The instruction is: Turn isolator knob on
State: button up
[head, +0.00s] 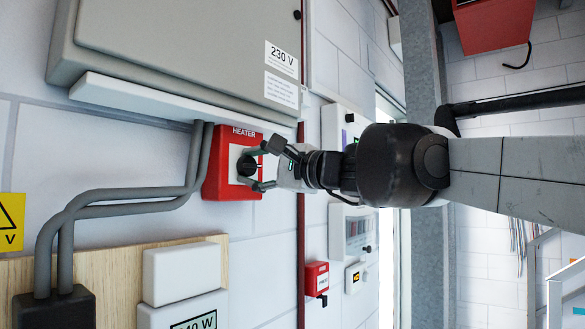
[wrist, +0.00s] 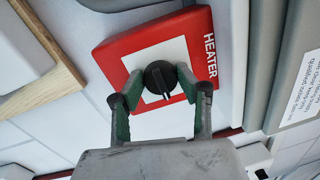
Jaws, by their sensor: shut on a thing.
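The isolator knob (head: 247,166) is a round black knob on a white square plate in a red box labelled HEATER (head: 222,184), mounted on the wall. In the wrist view, the knob (wrist: 158,75) shows a pale pointer mark on its lower part, towards my gripper's palm. My gripper (head: 258,167) reaches in from the right, facing the box. In the wrist view my gripper (wrist: 160,77) has one finger at each side of the knob, shut on it. The fingers partly cover the knob's sides and the white plate.
A grey cabinet marked 230 V (head: 180,50) is above the box, with a white ledge under it. Grey conduits (head: 130,202) run left of the box. A wooden board (head: 125,260) with white boxes is below. A smaller red box (head: 316,278) is at lower right.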

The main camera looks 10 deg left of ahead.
jog(key=shift+m, duration=0.5)
jog(key=o, duration=1.2)
jog(key=shift+c, duration=0.2)
jog(key=v, duration=1.2)
